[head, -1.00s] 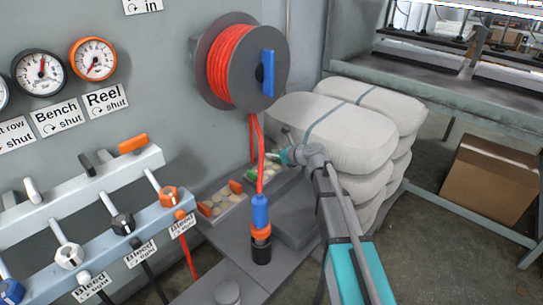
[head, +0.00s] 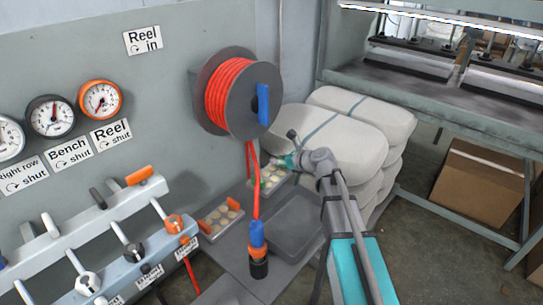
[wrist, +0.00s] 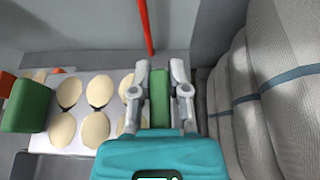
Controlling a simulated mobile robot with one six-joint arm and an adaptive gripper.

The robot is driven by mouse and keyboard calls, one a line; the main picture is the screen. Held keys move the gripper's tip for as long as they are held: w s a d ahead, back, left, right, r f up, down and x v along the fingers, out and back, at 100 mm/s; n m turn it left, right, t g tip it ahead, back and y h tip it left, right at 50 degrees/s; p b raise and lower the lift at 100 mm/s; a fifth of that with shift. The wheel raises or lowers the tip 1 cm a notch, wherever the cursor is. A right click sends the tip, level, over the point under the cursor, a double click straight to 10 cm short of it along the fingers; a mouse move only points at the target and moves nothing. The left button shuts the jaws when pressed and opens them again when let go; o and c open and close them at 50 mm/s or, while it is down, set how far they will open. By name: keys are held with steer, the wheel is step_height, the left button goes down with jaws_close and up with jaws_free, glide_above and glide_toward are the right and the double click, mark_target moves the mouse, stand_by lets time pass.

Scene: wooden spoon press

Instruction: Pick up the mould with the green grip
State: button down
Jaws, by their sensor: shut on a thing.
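The mould with the green grip (head: 272,180) is behind the red hose in the head view, at the foot of the reel panel. In the wrist view it is a pale plate (wrist: 40,143) with rows of light oval pieces and a green block (wrist: 27,106) at its left end. My gripper (head: 289,160) is at its right end. In the wrist view the two fingers of my gripper (wrist: 160,80) are shut on the green grip (wrist: 160,98), one on each side. I cannot tell whether the mould's underside touches the bench.
A second mould with orange grips (head: 222,216) lies to the left. A red hose (head: 250,190) hangs from the reel (head: 235,92) close by the mould. White sacks (head: 345,148) are stacked to the right. A blue and orange coupling (head: 258,245) stands in front.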

steer(key=s+d+r+p, duration=0.3)
steer(key=s+d, duration=0.2)
steer(key=s, duration=0.1)
steer(key=shift+s+r, duration=0.3)
steer(key=shift+r, duration=0.05)
stand_by(0.5)
